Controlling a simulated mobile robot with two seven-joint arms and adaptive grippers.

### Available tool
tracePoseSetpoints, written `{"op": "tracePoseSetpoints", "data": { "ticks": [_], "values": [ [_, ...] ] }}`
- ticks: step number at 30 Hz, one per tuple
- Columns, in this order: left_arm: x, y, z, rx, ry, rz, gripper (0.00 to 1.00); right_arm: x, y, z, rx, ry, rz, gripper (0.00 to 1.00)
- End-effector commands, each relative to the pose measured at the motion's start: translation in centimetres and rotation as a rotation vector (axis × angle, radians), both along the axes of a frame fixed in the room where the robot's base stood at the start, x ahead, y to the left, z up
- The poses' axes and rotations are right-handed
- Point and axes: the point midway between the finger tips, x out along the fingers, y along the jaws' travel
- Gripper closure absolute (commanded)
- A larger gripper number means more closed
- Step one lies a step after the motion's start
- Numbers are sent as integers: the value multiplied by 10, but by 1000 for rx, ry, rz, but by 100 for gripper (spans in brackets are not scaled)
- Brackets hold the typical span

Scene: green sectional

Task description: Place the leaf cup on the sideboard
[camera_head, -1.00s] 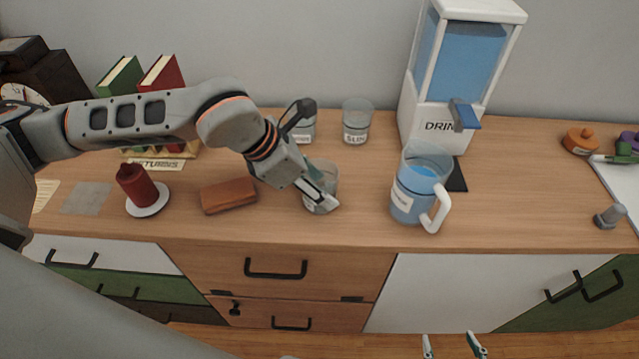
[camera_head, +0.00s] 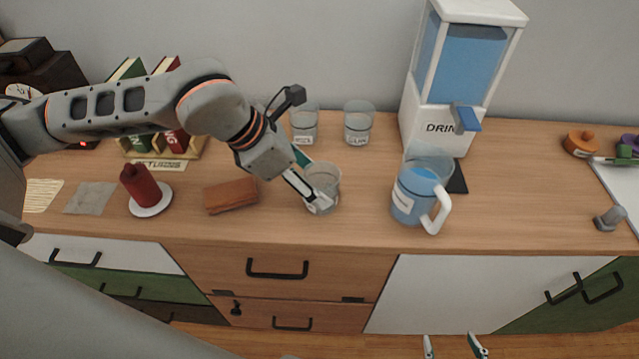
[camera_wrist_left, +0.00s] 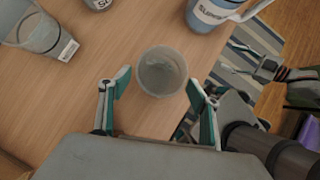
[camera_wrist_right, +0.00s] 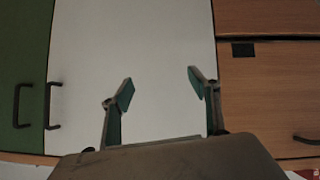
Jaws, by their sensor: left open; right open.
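A clear cup (camera_head: 323,190) stands upright on the sideboard (camera_head: 345,226), right of the brown block. It also shows in the left wrist view (camera_wrist_left: 161,71), standing just beyond and between the open fingertips; its label is too small to read. My left gripper (camera_head: 316,190) is open at this cup, and it shows in the left wrist view (camera_wrist_left: 157,88) with nothing clamped. Two other labelled clear cups, a left one (camera_head: 304,124) and a right one (camera_head: 358,124), stand farther back. My right gripper (camera_head: 452,346) is open and empty before the white cabinet door (camera_wrist_right: 135,70).
A blue-filled pitcher (camera_head: 411,198) stands to the right, before the drink dispenser (camera_head: 436,120). A brown block (camera_head: 230,195) and a red candle (camera_head: 139,184) on a white saucer lie left. Books (camera_head: 168,140) stand behind my left arm.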

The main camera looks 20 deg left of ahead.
Motion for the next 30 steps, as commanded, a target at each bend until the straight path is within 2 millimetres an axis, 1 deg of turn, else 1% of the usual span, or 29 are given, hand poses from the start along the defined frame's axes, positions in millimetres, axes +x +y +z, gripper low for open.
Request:
{"op": "tracePoseSetpoints", "data": {
  "ticks": [1, 6, 12, 18, 30],
  "values": [
    [-2, 6, 13, -1, -6, 3, 37, 0, 0, 2, 1, 0, 0, 39],
    [-15, 20, 41, 1, -6, 2, 37, -3, 2, 0, 5, 8, 1, 39],
    [-24, 31, 63, 0, -5, 0, 37, -7, 4, 1, 10, 12, 2, 39],
    [-28, 35, 70, 1, -1, 1, 37, -7, 4, 2, 11, 12, 2, 39],
    [-28, 35, 70, 1, -1, 1, 37, 0, 4, 5, 10, 0, 1, 39]
  ]
}}
